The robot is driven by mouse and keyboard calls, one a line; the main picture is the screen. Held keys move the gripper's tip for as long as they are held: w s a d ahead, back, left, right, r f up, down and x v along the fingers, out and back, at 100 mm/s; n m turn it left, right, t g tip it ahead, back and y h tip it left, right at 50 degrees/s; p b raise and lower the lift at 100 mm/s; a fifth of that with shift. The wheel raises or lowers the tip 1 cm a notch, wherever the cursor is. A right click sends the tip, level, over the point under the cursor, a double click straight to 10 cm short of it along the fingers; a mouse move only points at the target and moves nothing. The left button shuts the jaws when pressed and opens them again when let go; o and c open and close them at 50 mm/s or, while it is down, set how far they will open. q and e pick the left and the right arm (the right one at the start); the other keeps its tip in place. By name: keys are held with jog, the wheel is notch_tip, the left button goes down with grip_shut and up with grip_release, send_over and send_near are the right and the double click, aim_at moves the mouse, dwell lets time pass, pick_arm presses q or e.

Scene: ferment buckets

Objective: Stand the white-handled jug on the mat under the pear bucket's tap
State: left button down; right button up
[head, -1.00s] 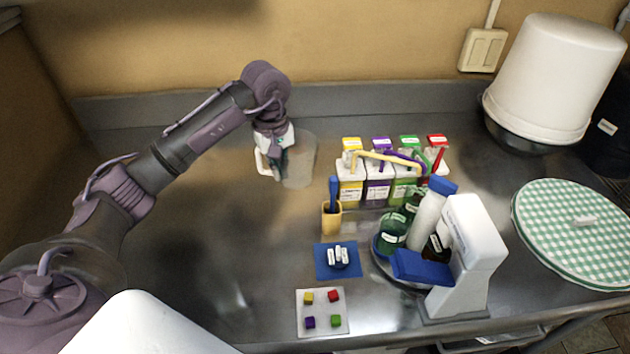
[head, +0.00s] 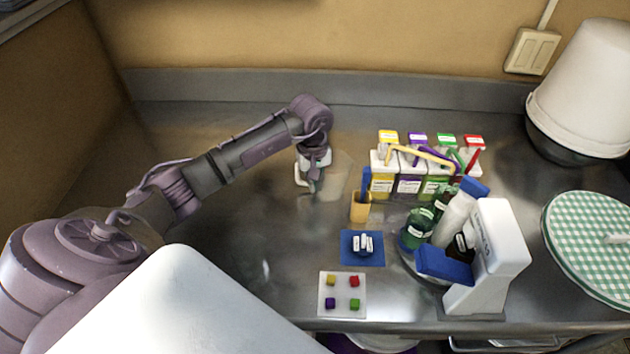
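My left gripper (head: 312,180) is over the steel counter, left of the coloured cartons. It appears shut on the white handle (head: 300,176) of a clear, faint jug (head: 336,178). The jug body shows on the gripper's right side and looks roughly upright. I cannot tell whether its base touches the counter. I cannot make out a pear bucket, its tap or a mat under it. My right gripper is not in view.
Cartons with yellow, purple, green and red tops (head: 410,182) stand right of the jug. A white bucket (head: 585,90) is at back right. The left counter is clear.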

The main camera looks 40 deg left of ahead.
pick_arm(q)
jog(key=c, duration=1.4)
grip_release()
jog(key=shift+o, duration=0.4)
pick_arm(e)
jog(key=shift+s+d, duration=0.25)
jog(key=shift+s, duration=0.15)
